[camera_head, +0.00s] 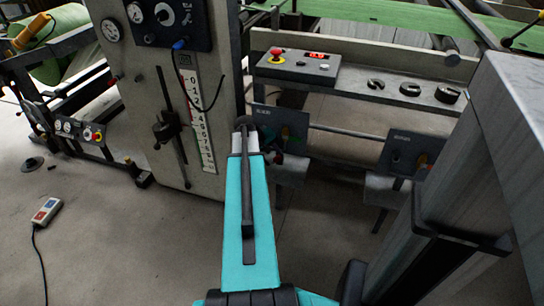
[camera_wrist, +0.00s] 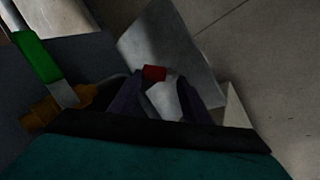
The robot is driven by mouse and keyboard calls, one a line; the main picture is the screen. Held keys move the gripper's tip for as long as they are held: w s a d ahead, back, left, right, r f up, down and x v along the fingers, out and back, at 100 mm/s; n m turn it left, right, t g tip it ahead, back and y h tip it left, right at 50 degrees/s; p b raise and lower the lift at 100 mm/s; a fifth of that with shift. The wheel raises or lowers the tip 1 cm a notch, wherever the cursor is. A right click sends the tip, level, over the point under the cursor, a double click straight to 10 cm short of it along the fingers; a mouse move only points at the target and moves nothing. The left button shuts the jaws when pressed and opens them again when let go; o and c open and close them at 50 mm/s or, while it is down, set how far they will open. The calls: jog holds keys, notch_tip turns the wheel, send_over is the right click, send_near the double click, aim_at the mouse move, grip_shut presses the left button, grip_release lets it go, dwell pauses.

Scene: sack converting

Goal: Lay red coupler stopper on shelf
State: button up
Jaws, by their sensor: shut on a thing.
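In the wrist view, the red coupler stopper (camera_wrist: 154,72) shows as a small red block at the tips of my gripper (camera_wrist: 161,80). The two dark fingers are shut on it. A pale piece lies between the fingers behind it; I cannot tell what it is. A light grey plate, probably the shelf (camera_wrist: 180,40), spreads beyond the fingertips. I cannot tell whether the stopper touches it. In the head view, a shelf plate (camera_head: 290,175) hangs under the left grey panel (camera_head: 283,121). My arm mostly hides my gripper there.
In the wrist view, a brass-coloured fitting (camera_wrist: 42,112) and a green-banded rod (camera_wrist: 35,55) are close on the left. A second panel (camera_head: 405,150) with its own plate (camera_head: 385,190) stands to the right. A control box (camera_head: 296,67) sits above. Bare floor lies below.

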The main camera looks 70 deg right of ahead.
jog(key=shift+f, duration=0.1)
jog(key=shift+f+b, duration=2.4)
jog(key=shift+f, duration=0.45)
jog(key=o, duration=1.1)
jog(key=shift+a, duration=0.1)
